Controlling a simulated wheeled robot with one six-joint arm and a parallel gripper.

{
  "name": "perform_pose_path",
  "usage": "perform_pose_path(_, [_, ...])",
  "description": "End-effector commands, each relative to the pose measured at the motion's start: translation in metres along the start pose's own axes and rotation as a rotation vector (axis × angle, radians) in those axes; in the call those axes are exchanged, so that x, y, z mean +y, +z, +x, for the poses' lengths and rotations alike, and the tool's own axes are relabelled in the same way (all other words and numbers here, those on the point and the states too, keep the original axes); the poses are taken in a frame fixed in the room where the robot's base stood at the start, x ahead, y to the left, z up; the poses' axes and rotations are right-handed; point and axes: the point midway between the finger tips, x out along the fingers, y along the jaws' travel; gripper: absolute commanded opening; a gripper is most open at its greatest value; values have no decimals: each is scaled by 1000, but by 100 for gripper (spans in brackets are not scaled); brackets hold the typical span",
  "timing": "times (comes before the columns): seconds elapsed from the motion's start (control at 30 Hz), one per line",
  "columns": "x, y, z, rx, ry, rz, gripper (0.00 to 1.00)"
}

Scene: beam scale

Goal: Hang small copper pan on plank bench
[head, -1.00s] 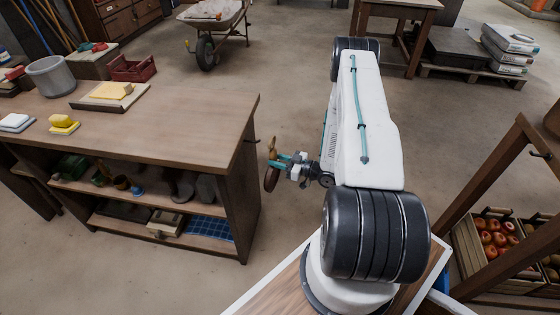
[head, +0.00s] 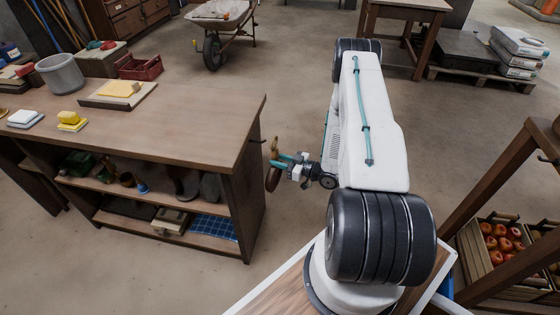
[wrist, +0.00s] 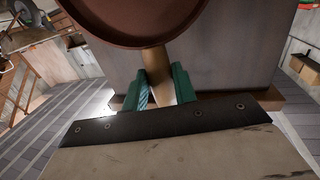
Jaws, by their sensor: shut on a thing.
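The small copper pan (head: 272,180) hangs in the air just right of the plank bench's end, looking dark reddish-brown. In the wrist view its round reddish body (wrist: 135,22) fills the top, with a tan handle (wrist: 157,62) running down between the fingers. My gripper (head: 278,163) is shut on the handle; its green fingers (wrist: 160,88) show on both sides of it. The plank bench (head: 190,125) stands at left, with a brown top and open shelves. A small dark hook (head: 257,141) sticks out from its right end, close to the pan. I see no contact between pan and hook.
A grey bucket (head: 60,74), a red crate (head: 140,66) and sponges stand on or behind the bench top. A wheelbarrow (head: 215,40) stands behind. A wooden frame (head: 490,200) and apple crates (head: 490,240) are at right. Floor between is clear.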

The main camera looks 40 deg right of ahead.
Motion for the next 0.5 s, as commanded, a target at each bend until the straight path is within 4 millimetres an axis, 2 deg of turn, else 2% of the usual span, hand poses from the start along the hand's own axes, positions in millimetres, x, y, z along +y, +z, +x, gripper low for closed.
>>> perform_pose_path(0.5, [-1, -1, 4, 1, -1, -1, 0])
